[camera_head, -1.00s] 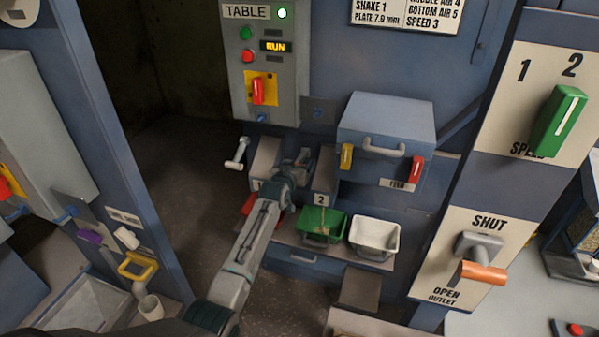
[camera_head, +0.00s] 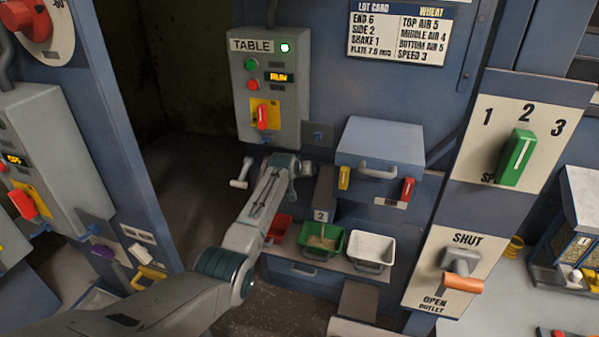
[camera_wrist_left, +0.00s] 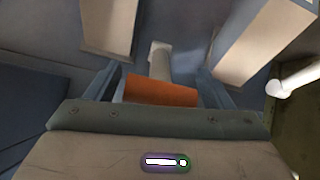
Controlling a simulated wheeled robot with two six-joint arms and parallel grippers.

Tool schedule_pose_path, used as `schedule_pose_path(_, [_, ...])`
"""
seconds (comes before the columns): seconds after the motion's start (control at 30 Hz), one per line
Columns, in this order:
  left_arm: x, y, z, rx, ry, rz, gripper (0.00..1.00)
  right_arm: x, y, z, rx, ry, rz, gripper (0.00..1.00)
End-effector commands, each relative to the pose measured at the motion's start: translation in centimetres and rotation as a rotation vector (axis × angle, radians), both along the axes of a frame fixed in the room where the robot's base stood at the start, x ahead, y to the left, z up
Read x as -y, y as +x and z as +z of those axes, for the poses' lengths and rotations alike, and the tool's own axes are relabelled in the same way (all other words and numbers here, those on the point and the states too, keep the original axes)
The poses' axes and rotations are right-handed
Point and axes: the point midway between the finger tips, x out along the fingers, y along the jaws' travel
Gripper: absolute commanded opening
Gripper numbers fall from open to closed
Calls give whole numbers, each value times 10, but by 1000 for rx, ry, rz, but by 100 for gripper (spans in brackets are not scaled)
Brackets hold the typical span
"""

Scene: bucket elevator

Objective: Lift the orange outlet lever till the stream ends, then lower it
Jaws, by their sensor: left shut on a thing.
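My left gripper (camera_head: 296,168) reaches in from the left to the machine front below the TABLE panel. In the left wrist view its jaws (camera_wrist_left: 162,92) are shut on an orange lever handle (camera_wrist_left: 158,91) with a pale stem. In the head view the gripper hides this handle. A separate orange lever (camera_head: 462,283) is on the OUTLET plate at right, its handle lower than its grey hub and apart from my gripper. A thin tan streak (camera_head: 322,231) shows under spout 2 at the green bin (camera_head: 331,254); whether it is falling is too small to tell. My right gripper is not in view.
A red bin (camera_head: 280,229) is partly behind my arm, and a white bin (camera_head: 391,264) stands right of the green one. A pale crank handle (camera_head: 240,174) is left of my gripper. The grey box (camera_head: 380,142) is at its right.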

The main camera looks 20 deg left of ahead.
Motion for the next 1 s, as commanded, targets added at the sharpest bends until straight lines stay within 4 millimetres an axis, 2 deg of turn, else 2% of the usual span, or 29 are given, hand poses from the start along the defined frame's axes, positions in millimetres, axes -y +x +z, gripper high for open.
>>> schedule_pose_path(0.3, [0,1,3,4,0,1,34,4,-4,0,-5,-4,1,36])
schedule_pose_path(0.33, [0,1,3,5,1,1,79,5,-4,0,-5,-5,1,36])
schedule_pose_path(0.43, [0,1,3,4,0,1,97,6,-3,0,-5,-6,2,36])
schedule_pose_path(0.77, [0,0,2,2,0,0,97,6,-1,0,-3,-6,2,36])
schedule_pose_path(1.0, [0,-13,11,3,1,0,97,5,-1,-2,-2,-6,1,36])
